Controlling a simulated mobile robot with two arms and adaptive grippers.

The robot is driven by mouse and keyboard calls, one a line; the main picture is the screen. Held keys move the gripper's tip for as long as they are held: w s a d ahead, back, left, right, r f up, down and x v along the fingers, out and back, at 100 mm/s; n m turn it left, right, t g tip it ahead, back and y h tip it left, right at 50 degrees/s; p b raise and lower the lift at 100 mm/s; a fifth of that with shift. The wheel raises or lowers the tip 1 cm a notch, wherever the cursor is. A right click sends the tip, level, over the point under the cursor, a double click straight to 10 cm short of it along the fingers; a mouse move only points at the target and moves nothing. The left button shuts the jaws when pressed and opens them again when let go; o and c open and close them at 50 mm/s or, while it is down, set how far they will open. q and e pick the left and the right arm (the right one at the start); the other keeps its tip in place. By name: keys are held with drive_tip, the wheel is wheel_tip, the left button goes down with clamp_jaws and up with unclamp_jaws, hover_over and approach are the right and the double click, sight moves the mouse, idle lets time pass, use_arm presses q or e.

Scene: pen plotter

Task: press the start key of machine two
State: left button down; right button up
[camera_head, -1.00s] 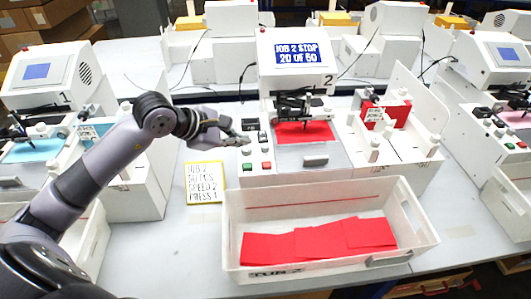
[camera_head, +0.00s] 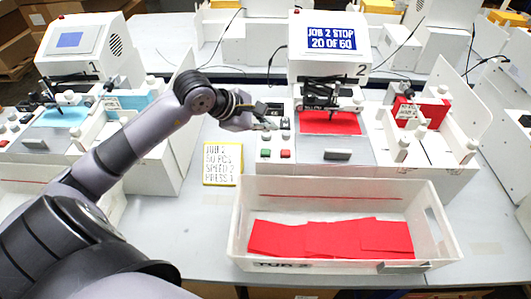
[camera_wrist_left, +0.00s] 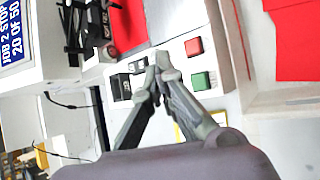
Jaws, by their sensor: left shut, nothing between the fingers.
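Machine two (camera_head: 329,62) is a white plotter with a screen (camera_head: 331,38) reading "JOB 2 STOP 20 OF 50". Its key panel holds a green key (camera_head: 265,153) and a red key (camera_head: 286,154), with several dark and grey keys behind them. In the left wrist view the green key (camera_wrist_left: 201,81) and red key (camera_wrist_left: 193,47) show uncovered, beyond the fingertips. My left gripper (camera_head: 270,125) is shut and empty over the panel, behind the green and red keys. It also shows in the left wrist view (camera_wrist_left: 158,62). I cannot tell whether it touches the panel. My right gripper is out of view.
A white tub (camera_head: 340,189) with red sheets (camera_head: 330,238) stands in front of machine two. A yellow-edged note (camera_head: 221,163) lies left of the panel. Machine one (camera_head: 85,48) stands at the left. Red stock (camera_head: 420,112) stands in a rack at the right.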

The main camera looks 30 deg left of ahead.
sight(267, 153)
use_arm(q)
wheel_tip(267, 153, down, 6)
drive_tip(key=b, duration=0.4)
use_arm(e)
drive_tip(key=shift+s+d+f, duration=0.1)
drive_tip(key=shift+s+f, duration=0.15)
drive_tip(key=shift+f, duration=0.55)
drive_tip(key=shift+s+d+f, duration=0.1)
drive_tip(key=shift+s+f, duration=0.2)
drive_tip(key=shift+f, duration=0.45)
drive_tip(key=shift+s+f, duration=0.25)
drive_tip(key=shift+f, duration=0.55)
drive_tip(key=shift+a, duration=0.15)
use_arm(q)
drive_tip(key=shift+f+b, duration=0.4)
drive_tip(key=shift+b, duration=0.4)
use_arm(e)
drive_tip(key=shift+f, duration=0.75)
use_arm(q)
drive_tip(key=shift+f+b, duration=0.45)
drive_tip(key=shift+b, duration=0.2)
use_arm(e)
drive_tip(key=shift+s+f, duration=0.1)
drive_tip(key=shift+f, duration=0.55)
use_arm(q)
drive_tip(key=shift+r, duration=0.85)
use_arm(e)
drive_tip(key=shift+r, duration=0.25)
